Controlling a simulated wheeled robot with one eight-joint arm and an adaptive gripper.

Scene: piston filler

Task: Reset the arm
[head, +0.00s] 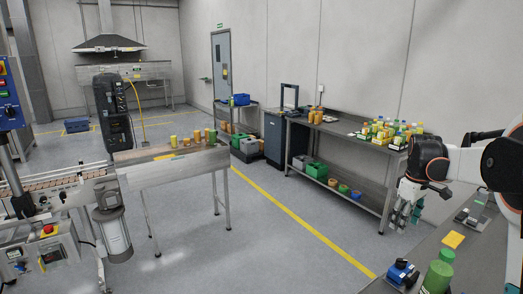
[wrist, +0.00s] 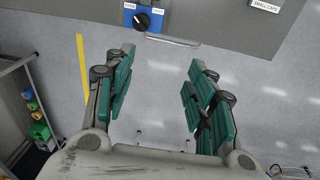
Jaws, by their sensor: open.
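My gripper (head: 400,214) hangs at the right of the head view, at the end of my white and orange arm, with its fingers pointing down. In the wrist view my gripper (wrist: 160,100) shows two green-padded fingers spread wide apart. Nothing is between the fingers; only grey floor shows there. The arm is bent beside the near right bench (head: 420,255) and reaches out over its left edge.
A blue device with a black knob (wrist: 143,20) lies on the near bench, beside green cylinders (head: 438,275). A long table (head: 350,130) with many bottles stands behind my gripper. A steel table (head: 175,175) stands left. Floor between is clear.

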